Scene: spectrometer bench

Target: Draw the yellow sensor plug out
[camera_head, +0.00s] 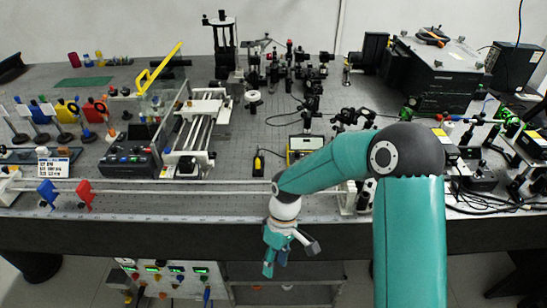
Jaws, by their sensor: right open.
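A small yellow and black piece (258,162) stands on the bench near its middle, beside a thin dark cable; it may be the yellow sensor plug, but it is too small to tell. A box with a yellow frame (304,144) stands to its right. My right gripper (290,256) is open and empty. It hangs low in front of the bench's front edge, nearer to me than the yellow piece and apart from it. My left gripper is not in view.
A long rail (140,185) runs along the bench front with blue and red holders (84,194). A control box (128,160) and a white slide stage (200,125) stand left. Optical mounts crowd the back. A panel with lit displays (170,279) is below the bench.

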